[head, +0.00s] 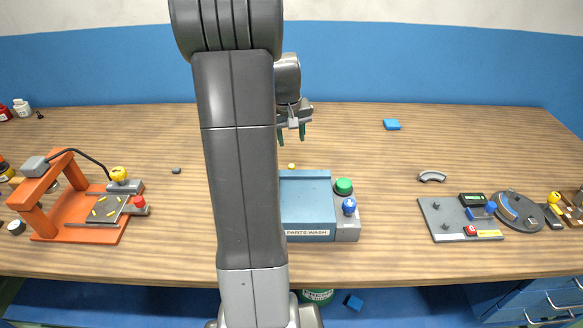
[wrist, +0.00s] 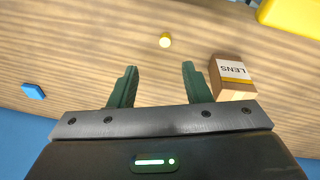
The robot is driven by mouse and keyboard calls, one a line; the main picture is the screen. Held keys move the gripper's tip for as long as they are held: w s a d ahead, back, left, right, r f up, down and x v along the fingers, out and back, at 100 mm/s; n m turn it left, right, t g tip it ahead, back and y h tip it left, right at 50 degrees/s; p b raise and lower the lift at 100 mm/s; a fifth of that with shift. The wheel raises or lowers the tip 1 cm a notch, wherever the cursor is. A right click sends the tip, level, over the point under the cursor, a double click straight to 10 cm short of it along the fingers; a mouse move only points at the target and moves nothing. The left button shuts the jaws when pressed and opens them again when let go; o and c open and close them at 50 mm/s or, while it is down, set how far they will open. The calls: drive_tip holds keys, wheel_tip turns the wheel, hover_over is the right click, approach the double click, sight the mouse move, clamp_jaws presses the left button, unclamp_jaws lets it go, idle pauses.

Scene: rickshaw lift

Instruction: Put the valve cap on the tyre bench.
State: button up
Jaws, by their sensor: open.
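A small yellow round piece, which may be the valve cap (head: 291,166), lies on the table just behind the blue parts wash. In the wrist view the yellow piece (wrist: 165,40) is beyond my fingertips, roughly midway between them and apart from both. My gripper (head: 292,135) is above the table behind that piece, pointing down. Its two green fingers (wrist: 156,82) are apart with nothing between them. I cannot tell for sure which fixture is the tyre bench; a grey board with pegs, a display and a red button (head: 455,222) stands at right.
The parts wash (head: 305,196) stands front centre. A box marked LENS (wrist: 232,76) is close by the right finger in the wrist view. An orange frame (head: 80,228) stands left. My arm hides part of the table.

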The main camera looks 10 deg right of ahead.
drive_tip(key=s+a+m+t+b, duration=0.1)
drive_tip(key=s+m+t, duration=0.15)
drive_tip(key=m, duration=0.25)
hover_over(291, 166)
drive_tip(key=s, duration=0.3)
drive_tip(key=shift+m+g+h, duration=0.25)
drive_tip(key=shift+m+h, duration=0.05)
drive_tip(key=shift+m, duration=0.1)
drive_tip(key=f, duration=0.8)
drive_tip(key=shift+a, duration=0.3)
drive_tip(key=shift+w+a+p+x, duration=0.15)
drive_tip(key=shift+x, duration=1.1)
drive_tip(key=shift+w+a+p+x, duration=0.1)
drive_tip(key=shift+w+p+x, duration=0.05)
drive_tip(key=shift+x, duration=1.1)
drive_tip(key=c, duration=0.9)
